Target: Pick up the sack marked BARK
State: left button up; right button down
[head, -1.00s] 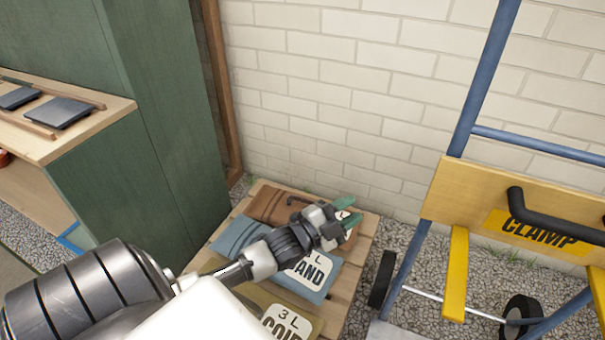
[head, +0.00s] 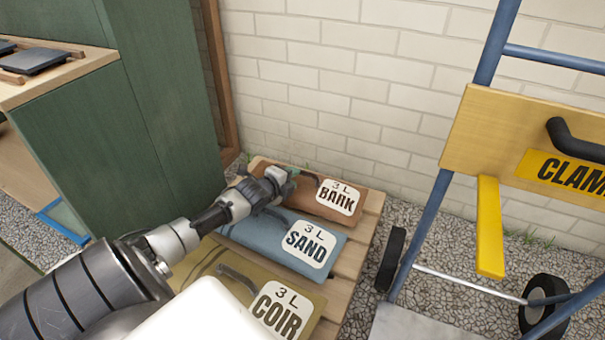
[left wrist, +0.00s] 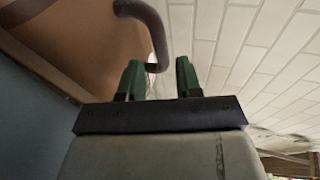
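The brown BARK sack (head: 311,203) lies flat at the back of a wooden pallet (head: 366,222), its white label facing up. My left gripper (head: 292,176) is at the sack's left part, close to its dark handle (head: 306,177). In the left wrist view the brown sack (left wrist: 88,42) fills the upper left, and the curved grey handle (left wrist: 150,28) comes down towards the gap between the green fingertips (left wrist: 160,76). The fingers are apart, with nothing clamped. I cannot tell whether the handle is between them or just beyond. My right gripper is out of view.
The blue SAND sack (head: 262,243) and the olive COIR sack (head: 222,259) lie nearer on the pallet. A green cabinet (head: 150,130) stands left, a brick wall (head: 330,85) behind. A hand truck with a CLAMP board (head: 500,130) stands right.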

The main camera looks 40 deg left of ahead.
aim_at(303, 184)
pick_arm(q)
jog(key=shift+w+f, duration=0.3)
jog(key=shift+w, duration=0.25)
jog(key=b+x, duration=0.4)
jog(key=shift+f, duration=0.15)
jog(key=shift+w+a+b, duration=0.1)
jog(key=shift+w+b, duration=0.35)
jog(key=shift+b, duration=0.05)
grip_shut()
dwell(0.5)
jog(key=shift+r, duration=0.2)
